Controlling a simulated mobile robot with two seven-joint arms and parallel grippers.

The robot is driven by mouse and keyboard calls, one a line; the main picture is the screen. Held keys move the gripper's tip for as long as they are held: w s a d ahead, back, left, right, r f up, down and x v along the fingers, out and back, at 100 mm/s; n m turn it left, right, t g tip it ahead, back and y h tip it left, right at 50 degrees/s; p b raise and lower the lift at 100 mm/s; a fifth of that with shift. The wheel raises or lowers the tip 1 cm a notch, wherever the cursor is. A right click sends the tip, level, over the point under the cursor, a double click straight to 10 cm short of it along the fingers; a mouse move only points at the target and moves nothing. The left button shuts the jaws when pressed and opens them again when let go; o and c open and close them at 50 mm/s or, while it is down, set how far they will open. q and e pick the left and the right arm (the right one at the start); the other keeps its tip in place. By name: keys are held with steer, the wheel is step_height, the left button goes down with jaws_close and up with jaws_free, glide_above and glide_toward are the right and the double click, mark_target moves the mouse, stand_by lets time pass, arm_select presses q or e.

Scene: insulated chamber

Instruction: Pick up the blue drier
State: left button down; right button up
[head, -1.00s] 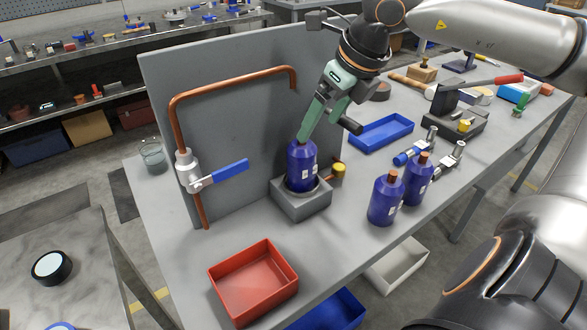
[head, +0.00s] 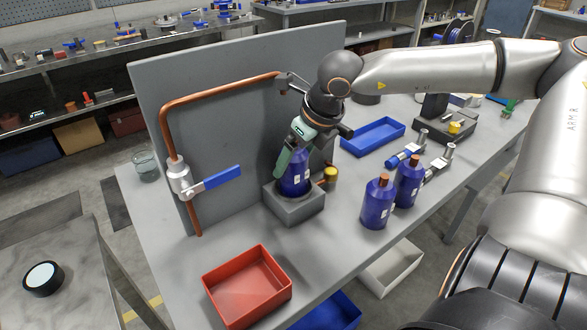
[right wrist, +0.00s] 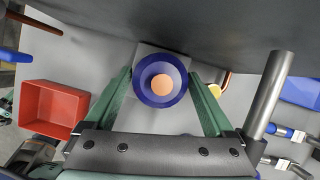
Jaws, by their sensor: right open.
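A blue drier (head: 296,180) with a copper-coloured top stands upright in a grey square holder (head: 294,206) in front of the grey panel. In the right wrist view, the drier (right wrist: 151,92) shows from above. My right gripper (head: 290,165) is open, with its green fingers reaching down around the drier's upper part. In the right wrist view, the right gripper (right wrist: 161,85) has one finger on each side of the drier, apart from each other. Whether either finger touches it is unclear. Two more blue driers, a front one (head: 377,203) and a rear one (head: 409,182), stand to the right. My left gripper is not seen.
The grey panel (head: 240,120) rises close behind the holder, with a copper pipe (head: 220,92) and a blue-handled valve (head: 222,179). A yellow-capped fitting (head: 330,175) sits beside the holder. A red tray (head: 247,285) lies in front and a blue tray (head: 373,137) behind right.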

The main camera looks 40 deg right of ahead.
steer(key=shift+w+f, duration=0.25)
steer(key=shift+f, duration=0.35)
steer(key=shift+r, duration=0.1)
jaws_close()
stand_by(0.3)
